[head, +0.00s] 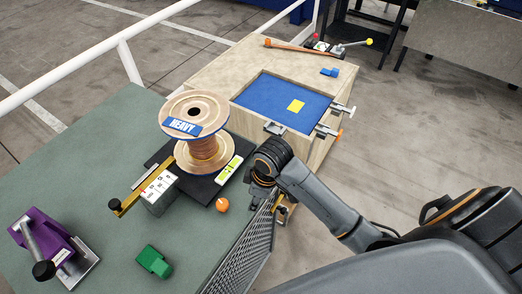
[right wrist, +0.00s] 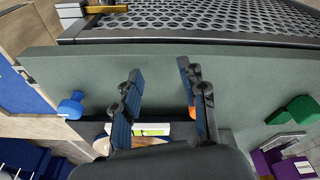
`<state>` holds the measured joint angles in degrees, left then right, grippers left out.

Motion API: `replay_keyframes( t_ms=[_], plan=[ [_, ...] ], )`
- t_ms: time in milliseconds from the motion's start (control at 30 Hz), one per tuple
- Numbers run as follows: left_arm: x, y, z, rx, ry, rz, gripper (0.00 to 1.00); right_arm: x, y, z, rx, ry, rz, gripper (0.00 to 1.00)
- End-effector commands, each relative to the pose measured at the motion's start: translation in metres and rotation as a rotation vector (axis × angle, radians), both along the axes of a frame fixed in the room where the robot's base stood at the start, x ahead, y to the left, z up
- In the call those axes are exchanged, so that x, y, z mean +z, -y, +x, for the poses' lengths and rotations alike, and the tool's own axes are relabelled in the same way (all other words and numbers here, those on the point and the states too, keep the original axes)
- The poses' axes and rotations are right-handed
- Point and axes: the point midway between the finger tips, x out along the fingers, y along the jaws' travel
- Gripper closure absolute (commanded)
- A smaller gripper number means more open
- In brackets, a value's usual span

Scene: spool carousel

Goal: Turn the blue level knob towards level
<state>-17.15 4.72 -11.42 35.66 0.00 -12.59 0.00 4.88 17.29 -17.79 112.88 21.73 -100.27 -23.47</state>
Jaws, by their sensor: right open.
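The blue knob (right wrist: 70,106) shows at the left of the right wrist view, beside the edge of the green table. In the head view my right arm and gripper seem to hide it. My right gripper (head: 262,180) is above the table edge, right of the level vial (head: 229,169). In the right wrist view its two fingers (right wrist: 160,105) are apart with nothing held between them, and the blue knob is outside them to the left. The vial lies on a black plate (head: 203,187) under the spool marked HEAVY (head: 194,112). Its bubble is too small to read. My left gripper is not in view.
An orange knob (head: 222,205) is near the plate's front corner. A perforated grey panel (head: 243,255) stands close to my right gripper. A wooden bench with a blue recess (head: 275,97) is behind. Green (head: 154,262) and purple (head: 42,232) devices are at left.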

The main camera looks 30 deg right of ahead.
Motion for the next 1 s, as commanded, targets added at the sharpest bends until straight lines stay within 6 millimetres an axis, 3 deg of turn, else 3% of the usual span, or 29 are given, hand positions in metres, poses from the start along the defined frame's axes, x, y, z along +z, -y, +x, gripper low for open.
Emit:
replay_keyframes(
  t_ms=[167, 300, 500, 600, 767, 1000],
  plan=[
    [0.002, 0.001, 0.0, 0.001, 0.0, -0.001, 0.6, 0.032, 0.018, 0.05, 0.17, -0.025, -0.061, 0.58],
    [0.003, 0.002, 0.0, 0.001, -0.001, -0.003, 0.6, 0.07, 0.041, 0.088, 0.305, -0.064, -0.11, 0.58],
    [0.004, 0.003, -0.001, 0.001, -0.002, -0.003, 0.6, 0.12, 0.07, 0.12, 0.424, -0.107, -0.145, 0.58],
    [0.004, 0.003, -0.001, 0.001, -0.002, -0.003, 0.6, 0.134, 0.077, 0.127, 0.454, -0.12, -0.15, 0.58],
    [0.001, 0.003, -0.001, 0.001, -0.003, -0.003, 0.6, 0.135, 0.081, 0.13, 0.473, -0.129, -0.15, 0.58],
    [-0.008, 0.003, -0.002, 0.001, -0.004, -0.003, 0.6, 0.095, 0.08, 0.129, 0.471, -0.13, -0.145, 0.58]
  ],
)
